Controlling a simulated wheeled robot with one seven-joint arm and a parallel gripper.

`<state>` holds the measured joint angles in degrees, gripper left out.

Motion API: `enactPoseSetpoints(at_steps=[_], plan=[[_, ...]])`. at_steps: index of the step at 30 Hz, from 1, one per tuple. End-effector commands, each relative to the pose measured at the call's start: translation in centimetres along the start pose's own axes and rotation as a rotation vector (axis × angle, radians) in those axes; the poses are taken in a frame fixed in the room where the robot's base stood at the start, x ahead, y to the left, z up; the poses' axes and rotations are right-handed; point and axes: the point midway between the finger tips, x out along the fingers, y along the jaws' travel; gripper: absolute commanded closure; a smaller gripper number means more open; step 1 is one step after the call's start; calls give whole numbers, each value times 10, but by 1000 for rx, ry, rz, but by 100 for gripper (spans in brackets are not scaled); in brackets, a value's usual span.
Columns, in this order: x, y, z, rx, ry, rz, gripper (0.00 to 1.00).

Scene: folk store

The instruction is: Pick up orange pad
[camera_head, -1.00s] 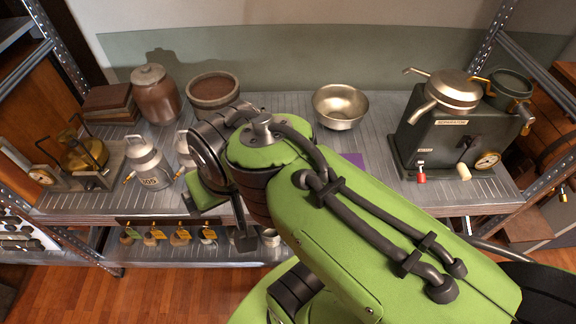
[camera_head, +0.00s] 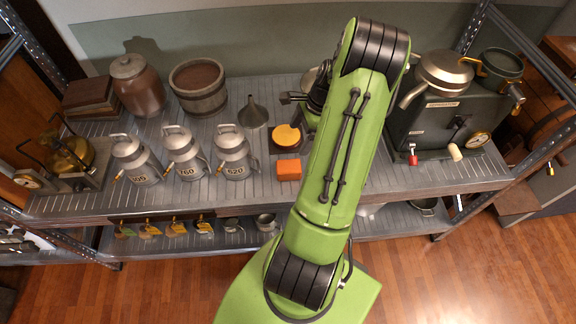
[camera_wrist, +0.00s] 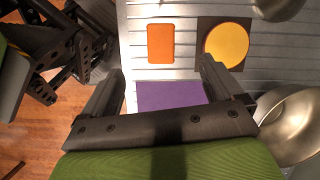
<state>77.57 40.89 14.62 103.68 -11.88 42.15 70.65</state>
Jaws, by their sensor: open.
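The orange pad (camera_head: 289,170) is a small rectangle lying near the front edge of the metal shelf in the head view. It also shows in the wrist view (camera_wrist: 161,43), beyond the fingertips. My gripper (camera_wrist: 162,68) is open and empty, its two fingers spread above the shelf. A purple pad (camera_wrist: 168,95) lies between and below the fingers. In the head view my arm hides most of the gripper and the purple pad.
A yellow disc (camera_head: 285,137) on a dark square lies beside the orange pad. Several numbered cans (camera_head: 235,155) stand to the left, a funnel (camera_head: 253,115) behind. A silver bowl (camera_wrist: 292,125) is close to the right finger. A dark machine (camera_head: 440,125) stands at right.

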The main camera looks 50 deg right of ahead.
Motion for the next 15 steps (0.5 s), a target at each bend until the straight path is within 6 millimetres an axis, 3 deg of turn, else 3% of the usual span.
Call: enactPoseSetpoints(at_steps=[1,4,7,15], plan=[[8,2,-17,85,-30,-7,6],[16,3,-31,163,-55,-16,6],[33,4,-31,172,-59,-13,6],[101,3,-28,169,-57,-11,6]])
